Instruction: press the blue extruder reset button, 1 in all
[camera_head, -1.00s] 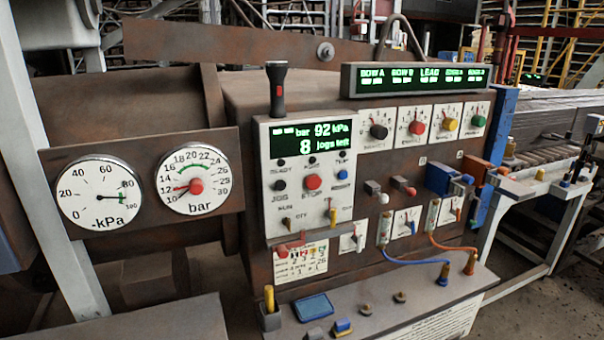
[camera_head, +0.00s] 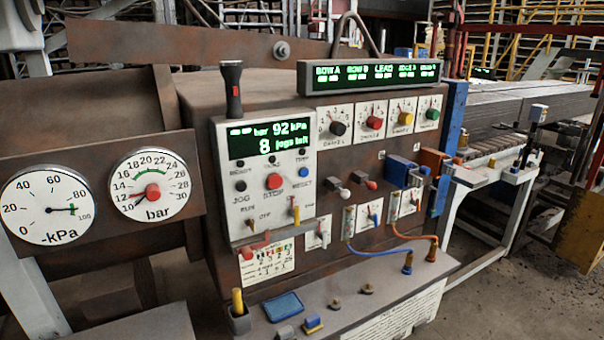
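The blue reset button (camera_head: 303,172) is a small round knob on the white control panel (camera_head: 227,205). It sits at the panel's right, above the word RESET and below a dark indicator lamp. The red stop button (camera_head: 274,181) is just left of it, and the black jog knob (camera_head: 240,187) is further left. The green display (camera_head: 270,138) above reads 92 kPa and 8 jogs left. Whether the blue button is pushed in cannot be told. Neither of my grippers is in view.
A black torch-like handle (camera_head: 232,90) stands above the panel. Two dials are at left: the kPa gauge (camera_head: 45,205) and the bar gauge (camera_head: 148,185). A ledge (camera_head: 345,306) with a blue pad (camera_head: 284,306) juts out below. Blue and orange cables hang at right.

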